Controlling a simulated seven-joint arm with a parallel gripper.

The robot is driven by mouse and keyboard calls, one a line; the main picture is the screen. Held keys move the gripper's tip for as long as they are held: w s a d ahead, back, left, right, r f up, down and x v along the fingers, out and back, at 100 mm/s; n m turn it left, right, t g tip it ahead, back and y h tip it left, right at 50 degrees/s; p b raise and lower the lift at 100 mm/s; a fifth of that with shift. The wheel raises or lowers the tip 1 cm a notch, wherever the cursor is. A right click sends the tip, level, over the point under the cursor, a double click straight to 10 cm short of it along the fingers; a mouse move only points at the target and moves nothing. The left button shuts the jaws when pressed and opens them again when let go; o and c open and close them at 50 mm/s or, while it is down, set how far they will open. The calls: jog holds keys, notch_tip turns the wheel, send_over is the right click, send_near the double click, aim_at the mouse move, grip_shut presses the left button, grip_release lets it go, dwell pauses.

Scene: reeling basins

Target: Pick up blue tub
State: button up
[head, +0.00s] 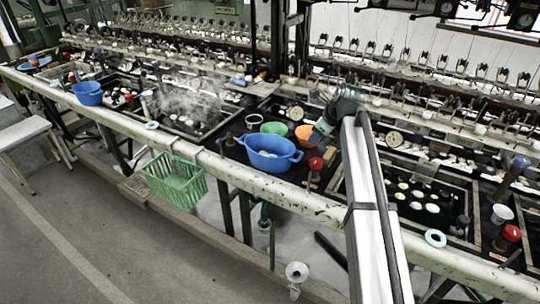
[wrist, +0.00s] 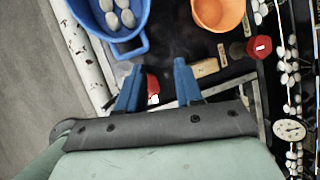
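A blue tub (head: 264,161) with side handles stands on the bench ledge in the middle of the head view, with pale cocoons inside. In the wrist view the blue tub (wrist: 90,24) is at the upper left, cut off by the top edge, its near handle toward my fingers. My gripper (wrist: 158,82) has two blue fingers spread apart with nothing held between them. In the head view my gripper (head: 318,136) is just right of the tub, above the bench and apart from it. A smaller blue tub (head: 88,95) stands far left.
An orange bowl (head: 305,134) and a green bowl (head: 273,127) stand behind the tub. A red-topped knob (head: 315,164) stands to its right and shows beneath my fingers. A green basket (head: 175,180) hangs at the front rail. Machinery lines the back.

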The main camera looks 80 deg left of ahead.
jog(key=s+a+h, duration=0.2)
jog(key=s+a, duration=0.1)
jog(key=s, duration=1.4)
send_near(254, 164)
jog(key=x, duration=0.6)
jog(key=shift+w+a+f, duration=0.1)
jog(key=shift+f, duration=0.05)
jog(key=shift+c, duration=0.4)
grip_shut()
